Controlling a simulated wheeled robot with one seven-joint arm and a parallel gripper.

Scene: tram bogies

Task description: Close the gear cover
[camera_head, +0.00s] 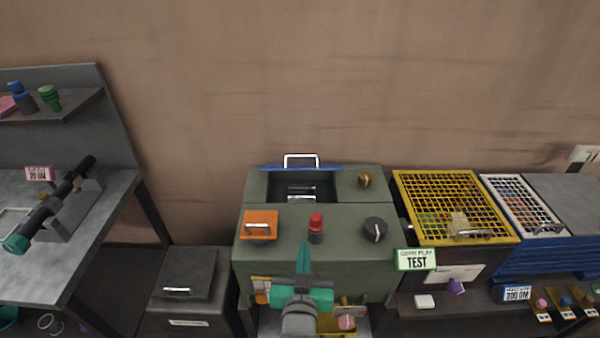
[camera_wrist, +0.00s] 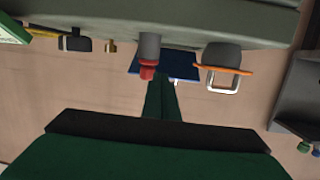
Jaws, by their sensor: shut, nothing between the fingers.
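A green machine (camera_head: 340,250) stands in the middle of the head view with a rectangular opening in its top. A blue cover (camera_head: 330,167) with a pale handle (camera_head: 301,157) is raised at the opening's back edge; it looks open. Which part is the gear cover is not labelled. In the wrist view the blue cover (camera_wrist: 183,66) is partly hidden behind my fingers and a red knob. My gripper (camera_head: 304,246) is shut and empty, in front of the machine and apart from the blue cover. Its fingers also show in the wrist view (camera_wrist: 162,84).
On the machine top are an orange flap (camera_head: 258,222) with a handle, the red knob (camera_head: 316,222), a dark dial (camera_head: 375,229) and a brass knob (camera_head: 364,180). A yellow mesh cover (camera_head: 408,182) stands right, a workbench (camera_head: 100,215) left. Space above the machine is clear.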

